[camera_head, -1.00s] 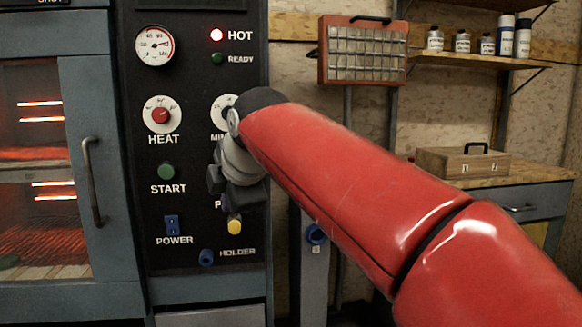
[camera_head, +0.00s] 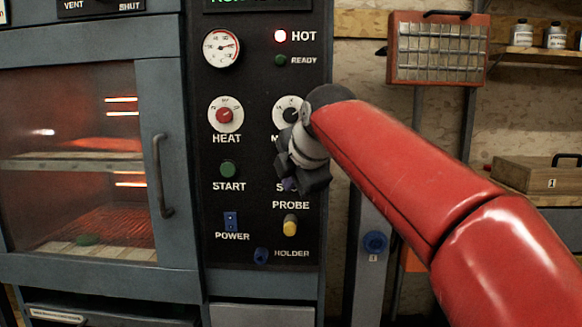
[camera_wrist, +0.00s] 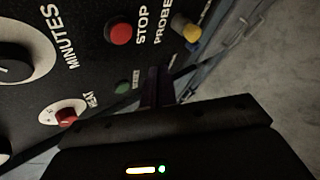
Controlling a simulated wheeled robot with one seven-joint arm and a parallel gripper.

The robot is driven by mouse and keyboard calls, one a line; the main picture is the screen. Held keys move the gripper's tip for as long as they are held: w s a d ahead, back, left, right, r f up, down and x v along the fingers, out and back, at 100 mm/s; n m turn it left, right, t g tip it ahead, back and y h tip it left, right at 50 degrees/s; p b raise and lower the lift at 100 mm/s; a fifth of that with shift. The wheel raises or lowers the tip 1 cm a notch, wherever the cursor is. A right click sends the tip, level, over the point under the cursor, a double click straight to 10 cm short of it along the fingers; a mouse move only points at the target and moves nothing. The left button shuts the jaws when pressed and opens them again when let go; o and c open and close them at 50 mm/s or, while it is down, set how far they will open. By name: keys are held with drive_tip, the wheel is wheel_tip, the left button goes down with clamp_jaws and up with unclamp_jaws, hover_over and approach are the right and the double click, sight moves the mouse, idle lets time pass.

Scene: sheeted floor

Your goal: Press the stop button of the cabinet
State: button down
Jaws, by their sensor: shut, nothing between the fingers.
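The cabinet's black control panel (camera_head: 255,250) stands upright left of centre in the head view. Its red stop button (camera_wrist: 118,33) shows in the wrist view beside the STOP lettering. In the head view my gripper hides the button and most of that label. My gripper (camera_head: 288,184) is in front of the panel, to the right of the green start button (camera_head: 228,169). In the wrist view my gripper's dark fingers (camera_wrist: 155,84) are together with nothing held, and lie apart from the stop button in the picture. I cannot tell how far the tips are from the panel.
The heat knob (camera_head: 225,115), minutes knob (camera_head: 287,112), yellow probe plug (camera_head: 290,225), blue holder (camera_head: 261,256) and blue power switch (camera_head: 231,221) surround the stop area. The glowing oven door (camera_head: 75,165) with its handle (camera_head: 162,175) is at left. A wooden box (camera_head: 535,172) stands at right.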

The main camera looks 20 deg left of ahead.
drive_tip(key=shift+w+a+p, duration=0.2)
drive_tip(key=shift+w+p, duration=0.25)
drive_tip(key=shift+w, duration=0.45)
drive_tip(key=shift+w+a+p, duration=0.25)
drive_tip(key=shift+w+p, duration=0.15)
drive_tip(key=shift+w, duration=0.55)
drive_tip(key=shift+w+a+p, duration=0.2)
drive_tip(key=shift+w+p, duration=0.25)
drive_tip(key=shift+w, duration=0.45)
drive_tip(key=shift+w, duration=0.15)
drive_tip(key=shift+w, duration=0.25)
drive_tip(key=shift+w+a, duration=0.15)
drive_tip(key=shift+w, duration=0.25)
idle(0.6)
drive_tip(key=shift+s+d+b, duration=0.2)
drive_tip(key=shift+s+b, duration=0.3)
drive_tip(key=shift+s, duration=0.3)
